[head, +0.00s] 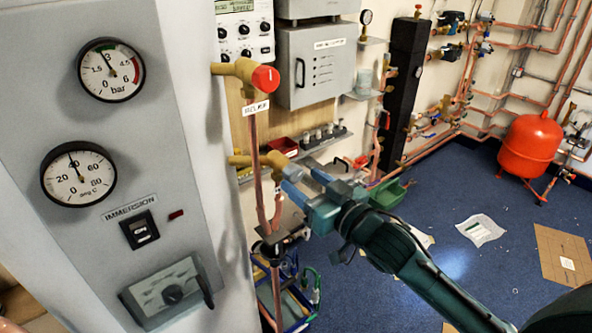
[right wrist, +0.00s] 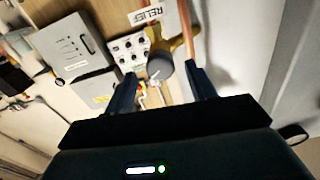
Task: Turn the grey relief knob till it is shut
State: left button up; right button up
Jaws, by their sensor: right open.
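The grey relief knob (right wrist: 160,71) shows in the right wrist view, on a brass valve (right wrist: 183,42) under a RELIEF label (right wrist: 146,14). A pale line runs across its face. My right gripper (right wrist: 160,76) is open, with one dark finger on each side of the knob; whether they touch it I cannot tell. In the head view the valve's brass body (head: 243,160) sits on the copper pipe, and my right gripper (head: 297,184) reaches it from the right, partly hiding the knob. My left gripper is not in view.
A red knob (head: 265,78) on another brass valve sits above. A grey panel with gauges (head: 111,70) stands close at the left. Grey boxes (head: 318,66) hang on the wall behind.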

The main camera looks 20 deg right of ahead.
aim_at(297, 177)
jog(key=shift+x, duration=1.75)
jog(key=shift+c, duration=0.6)
jog(key=c, duration=0.9)
jog(key=shift+n, duration=0.4)
jog(key=n, duration=1.1)
jog(key=shift+n, duration=0.3)
